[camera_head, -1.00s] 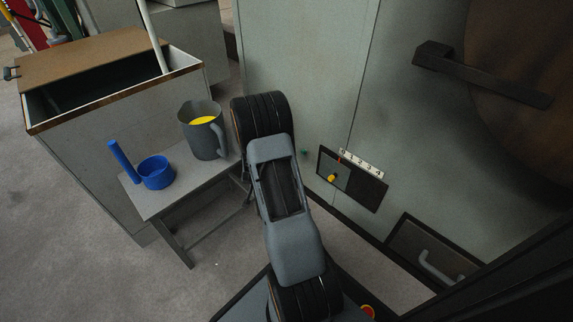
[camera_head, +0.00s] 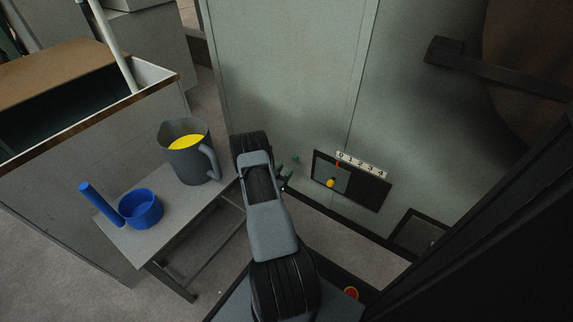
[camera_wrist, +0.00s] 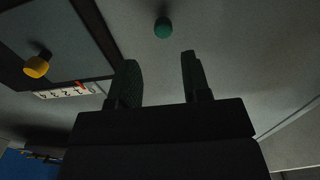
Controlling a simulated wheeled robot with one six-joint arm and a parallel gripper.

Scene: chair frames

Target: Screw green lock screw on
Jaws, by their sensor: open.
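The green lock screw (camera_wrist: 162,28) shows in the wrist view at the top, on the grey cabinet face, a little beyond my fingertips. It also shows small in the head view (camera_head: 296,159), left of the numbered panel. My gripper (camera_wrist: 157,75) is open and empty, with its two fingers apart and the screw lying ahead of the gap between them. In the head view my gripper (camera_head: 284,178) is partly hidden by my arm and sits just below the screw. I cannot tell how far the screw sticks out of the face.
A dark panel (camera_head: 371,190) with a yellow knob (camera_head: 331,183) and a 0 to 4 scale (camera_head: 360,164) is right of the screw. A low table (camera_head: 180,214) at left bears a jug (camera_head: 189,165) of yellow contents and a blue ladle (camera_head: 141,209). A cabinet handle (camera_head: 490,78) juts out upper right.

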